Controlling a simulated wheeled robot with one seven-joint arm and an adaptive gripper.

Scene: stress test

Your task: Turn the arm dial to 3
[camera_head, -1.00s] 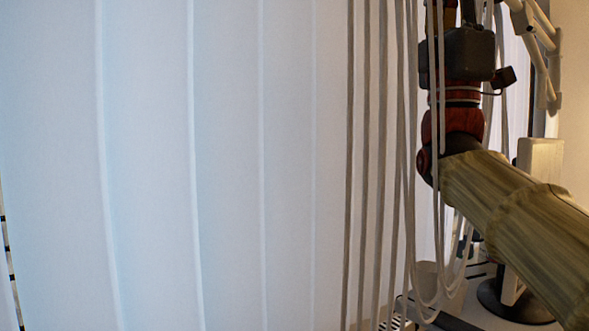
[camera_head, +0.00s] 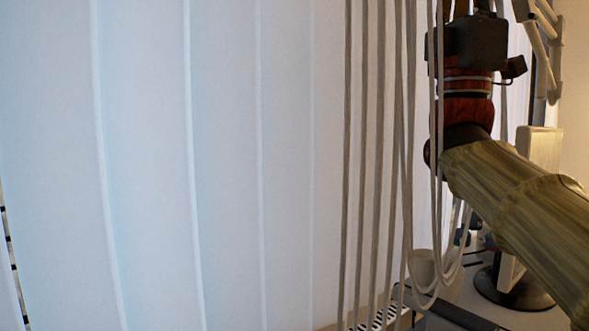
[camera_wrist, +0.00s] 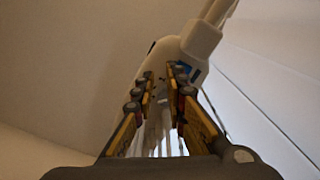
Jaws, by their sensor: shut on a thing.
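In the wrist view, my gripper (camera_wrist: 161,82) has its two yellow-and-dark fingers reaching up, with their tips closed in on a pale part of a white jointed arm (camera_wrist: 200,42). The part between the fingers is narrow and dim, and no dial marking or number can be read. White arm segments (camera_head: 540,48) also show there, to the right of my wrist.
Long hanging cords (camera_head: 378,170) run in front of and beside my arm and loop near the bottom. Pale blue vertical blinds (camera_head: 150,160) fill the left.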

